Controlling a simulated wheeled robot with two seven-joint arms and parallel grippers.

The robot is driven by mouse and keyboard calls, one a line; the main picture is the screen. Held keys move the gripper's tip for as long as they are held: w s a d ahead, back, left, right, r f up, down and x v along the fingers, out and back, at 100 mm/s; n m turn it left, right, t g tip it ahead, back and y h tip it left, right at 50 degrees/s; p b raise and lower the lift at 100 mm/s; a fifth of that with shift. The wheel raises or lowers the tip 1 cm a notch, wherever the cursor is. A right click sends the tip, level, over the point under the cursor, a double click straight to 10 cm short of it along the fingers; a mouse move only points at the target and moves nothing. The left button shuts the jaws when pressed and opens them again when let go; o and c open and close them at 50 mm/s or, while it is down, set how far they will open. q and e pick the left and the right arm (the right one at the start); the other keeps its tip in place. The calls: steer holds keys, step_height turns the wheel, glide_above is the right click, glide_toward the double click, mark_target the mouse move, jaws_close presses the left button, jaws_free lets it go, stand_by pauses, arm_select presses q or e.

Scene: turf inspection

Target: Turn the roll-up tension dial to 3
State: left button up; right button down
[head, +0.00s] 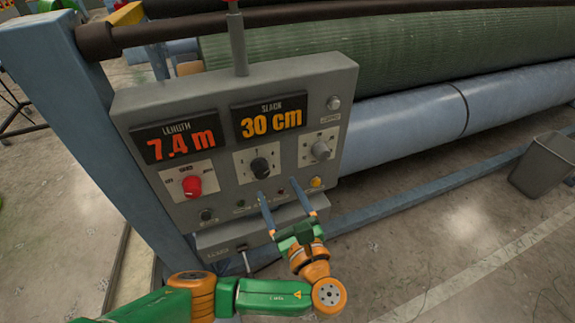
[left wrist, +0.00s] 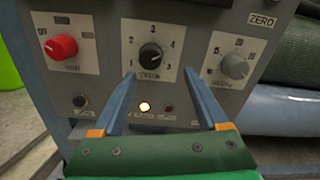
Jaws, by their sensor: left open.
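The tension dial is a black knob (head: 260,167) on a white numbered plate in the middle of the grey control panel (head: 325,95). In the left wrist view the dial (left wrist: 151,55) shows just above and between my fingers, with small numbers around it. A light mark is on the knob, but I cannot tell exactly which number it points at. My left gripper (head: 281,190) is open and empty, its two blue fingers reaching toward the panel just below the dial. It also shows in the left wrist view (left wrist: 158,75), apart from the knob. My right gripper is not in view.
A red knob (head: 192,186) is left of the dial and a grey knob (head: 320,150) right. Displays above read 7.4 m (head: 178,140) and 30 cm (head: 270,117). A yellow button (head: 316,182) is at lower right. A turf roll (head: 400,50) lies behind; a grey bin (head: 545,165) stands right.

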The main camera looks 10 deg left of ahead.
mark_target(264, 176)
arm_select(q)
steer(key=w+a, duration=0.2)
steer(key=a, duration=0.1)
steer(key=w+a, duration=0.1)
steer(key=a, duration=0.1)
steer(key=shift+r+p, duration=0.15)
steer(key=shift+p, duration=0.2)
steer(key=shift+w, duration=0.35)
steer(key=shift+w+d+f, duration=0.2)
steer(key=shift+w+d, duration=0.1)
steer(key=shift+c, duration=0.4)
steer(key=shift+s+a, duration=0.1)
steer(key=shift+s, duration=0.05)
jaws_close()
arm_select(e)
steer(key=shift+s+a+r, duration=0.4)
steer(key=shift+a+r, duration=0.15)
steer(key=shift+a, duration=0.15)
arm_select(q)
steer(key=shift+n, duration=0.3)
